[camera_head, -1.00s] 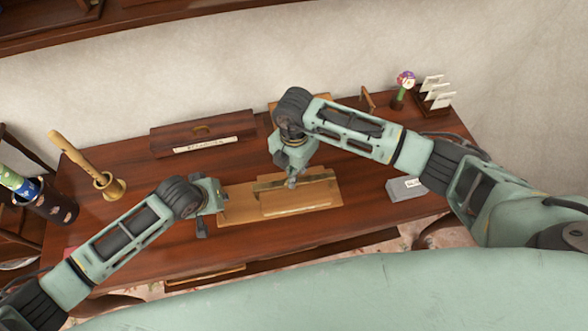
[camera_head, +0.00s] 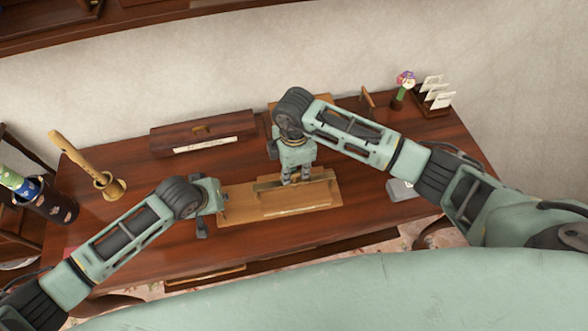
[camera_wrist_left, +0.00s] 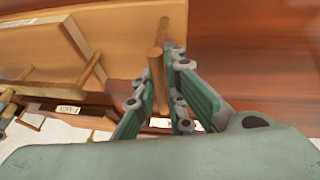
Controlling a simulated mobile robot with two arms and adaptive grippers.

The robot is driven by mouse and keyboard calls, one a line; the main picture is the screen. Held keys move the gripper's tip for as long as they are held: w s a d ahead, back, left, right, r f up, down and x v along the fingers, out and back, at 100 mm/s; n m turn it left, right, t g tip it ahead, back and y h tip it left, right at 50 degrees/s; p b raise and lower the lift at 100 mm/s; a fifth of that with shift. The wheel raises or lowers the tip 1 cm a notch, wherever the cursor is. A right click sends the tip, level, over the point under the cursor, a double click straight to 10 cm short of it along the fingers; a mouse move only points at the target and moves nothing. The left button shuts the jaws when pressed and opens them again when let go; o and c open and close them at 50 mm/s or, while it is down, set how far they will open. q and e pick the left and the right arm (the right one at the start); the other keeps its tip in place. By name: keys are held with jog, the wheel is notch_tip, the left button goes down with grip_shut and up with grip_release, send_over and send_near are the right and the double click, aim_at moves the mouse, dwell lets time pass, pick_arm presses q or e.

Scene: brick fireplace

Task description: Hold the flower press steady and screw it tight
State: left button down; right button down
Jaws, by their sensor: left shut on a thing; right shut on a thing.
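The flower press is a light wooden board (camera_head: 236,212) on the desk, with a smaller raised plate (camera_head: 310,198) and a crossbar (camera_head: 325,177) over it. My right gripper (camera_head: 296,178) points down at the middle of the crossbar and is shut on the screw there, which its fingers hide. My left gripper (camera_head: 212,216) is at the board's left end. In the left wrist view its fingers (camera_wrist_left: 160,98) are shut on a wooden handle (camera_wrist_left: 157,65) at the edge of the board, which also shows there (camera_wrist_left: 120,32).
A long dark box (camera_head: 200,136) with a pale label lies behind the press. A brass mortar with a pestle (camera_head: 108,186) stands at the left. A small grey box (camera_head: 402,190) is right of the press. A flower in a small vase (camera_head: 400,98) and a card rack (camera_head: 436,100) stand at the back right.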

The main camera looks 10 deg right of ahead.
aim_at(294, 173)
pick_arm(q)
jog(key=shift+s+f, duration=0.15)
jog(key=shift+s, duration=0.05)
pick_arm(e)
jog(key=shift+w+r, duration=0.1)
jog(key=shift+w, duration=0.05)
jog(key=c, duration=1.8)
grip_release()
jog(key=shift+c, duration=0.2)
notch_tip(294, 173, up, 12)
pick_arm(q)
jog(key=c, duration=1.8)
grip_release()
jog(key=shift+w, duration=0.1)
jog(key=shift+o, duration=0.3)
